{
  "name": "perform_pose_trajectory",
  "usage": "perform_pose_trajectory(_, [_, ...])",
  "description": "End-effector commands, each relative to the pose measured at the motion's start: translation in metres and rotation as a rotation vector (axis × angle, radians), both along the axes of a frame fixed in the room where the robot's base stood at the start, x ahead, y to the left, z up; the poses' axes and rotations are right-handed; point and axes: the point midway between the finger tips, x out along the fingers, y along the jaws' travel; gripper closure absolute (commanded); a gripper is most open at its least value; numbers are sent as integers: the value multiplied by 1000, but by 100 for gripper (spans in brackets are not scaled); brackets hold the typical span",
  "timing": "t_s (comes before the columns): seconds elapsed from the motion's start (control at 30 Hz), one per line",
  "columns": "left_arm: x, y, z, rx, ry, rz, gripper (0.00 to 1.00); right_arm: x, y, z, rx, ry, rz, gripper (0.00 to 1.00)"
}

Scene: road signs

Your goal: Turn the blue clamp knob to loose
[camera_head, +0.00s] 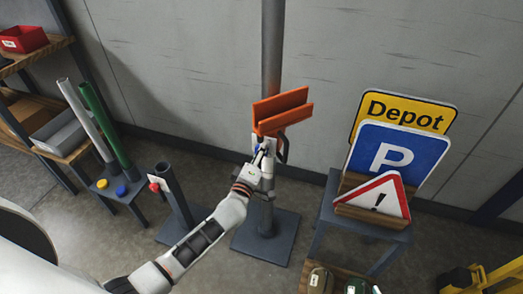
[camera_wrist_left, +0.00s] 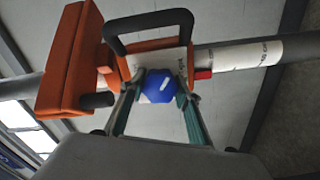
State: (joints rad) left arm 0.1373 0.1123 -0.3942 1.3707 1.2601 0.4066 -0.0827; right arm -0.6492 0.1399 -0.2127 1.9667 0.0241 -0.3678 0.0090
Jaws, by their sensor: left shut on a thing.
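The blue clamp knob (camera_wrist_left: 160,86) is an octagonal knob with a short white mark. It sits in front of a pale plate on the orange clamp bracket (camera_wrist_left: 72,60). My left gripper (camera_wrist_left: 159,98) has a finger on each side of the knob and is shut on it. In the head view my left gripper (camera_head: 263,152) reaches up to just below the orange bracket (camera_head: 282,110) on the grey post (camera_head: 272,50). The knob is mostly hidden there by the fingers. Lettering on the plate is too small to read. My right gripper is not in view.
A black handle (camera_wrist_left: 150,22) loops close beside the knob. A shorter post with a red knob (camera_head: 154,186) stands to the left, near a stand with tubes (camera_head: 105,125). A table (camera_head: 370,226) with Depot, parking and warning signs (camera_head: 398,153) stands right.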

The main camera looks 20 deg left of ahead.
Motion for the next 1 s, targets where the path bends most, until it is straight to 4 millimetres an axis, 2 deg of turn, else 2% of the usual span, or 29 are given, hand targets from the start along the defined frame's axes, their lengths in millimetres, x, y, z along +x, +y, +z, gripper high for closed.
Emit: perform_pose_trajectory(1.0, [0, 0, -1, -968, 34, 0, 89, -5, 0, -22, -1, 16, -1, 60])
